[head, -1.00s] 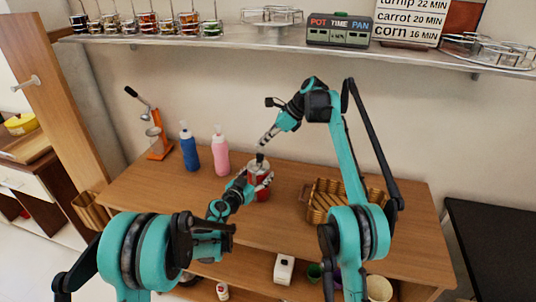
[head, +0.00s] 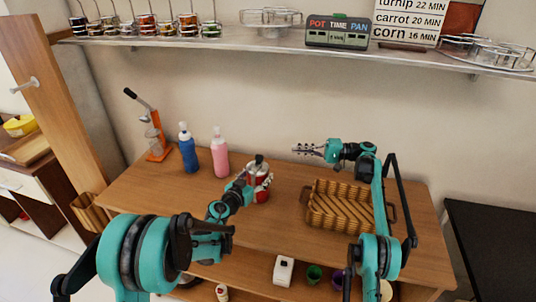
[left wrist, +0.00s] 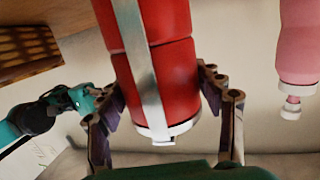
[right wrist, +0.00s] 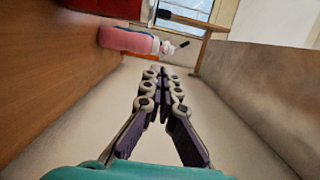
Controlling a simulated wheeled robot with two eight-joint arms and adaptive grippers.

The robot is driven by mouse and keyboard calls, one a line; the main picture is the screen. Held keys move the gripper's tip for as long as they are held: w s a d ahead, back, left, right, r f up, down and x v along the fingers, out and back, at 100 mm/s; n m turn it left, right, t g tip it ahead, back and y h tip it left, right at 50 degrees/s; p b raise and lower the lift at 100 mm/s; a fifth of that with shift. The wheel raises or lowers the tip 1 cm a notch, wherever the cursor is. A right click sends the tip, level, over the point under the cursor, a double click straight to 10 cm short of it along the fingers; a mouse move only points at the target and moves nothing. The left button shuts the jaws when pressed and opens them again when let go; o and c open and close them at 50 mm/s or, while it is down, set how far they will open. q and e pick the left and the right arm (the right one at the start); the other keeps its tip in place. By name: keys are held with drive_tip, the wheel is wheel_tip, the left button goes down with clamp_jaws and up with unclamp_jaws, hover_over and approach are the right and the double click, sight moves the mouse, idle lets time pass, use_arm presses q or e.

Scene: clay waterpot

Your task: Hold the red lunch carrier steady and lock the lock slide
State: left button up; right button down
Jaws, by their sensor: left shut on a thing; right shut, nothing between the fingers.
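The red lunch carrier (head: 262,195) stands upright on the wooden table, with a dark top. My left gripper (head: 260,183) is shut on it from the left and front. In the left wrist view the carrier (left wrist: 180,75) appears upside down between the two fingers, with a silver strap (left wrist: 138,60) along its side. A pale metal end piece (left wrist: 168,133) sits at the strap's end; I cannot tell the lock slide's position. My right gripper (head: 299,149) is shut and empty, apart from the carrier, up and to its right. Its closed fingers (right wrist: 161,75) show in the right wrist view.
A blue bottle (head: 188,152), a pink bottle (head: 220,157) and an orange press (head: 157,150) stand left of the carrier. A woven basket (head: 318,216) is at right. A shelf (head: 270,38) hangs above. Table between carrier and basket is clear.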

sight(264, 166)
drive_tip(key=s+a, duration=0.2)
drive_tip(key=a, duration=0.9)
drive_tip(key=shift+s+a, duration=0.2)
drive_tip(key=shift+a, duration=0.05)
idle(0.4)
drive_tip(key=shift+s+a, duration=0.25)
drive_tip(key=shift+s, duration=0.35)
drive_tip(key=shift+s+a, duration=0.3)
drive_tip(key=shift+s, duration=0.35)
drive_tip(key=shift+s+a, duration=0.25)
drive_tip(key=shift+s, duration=0.35)
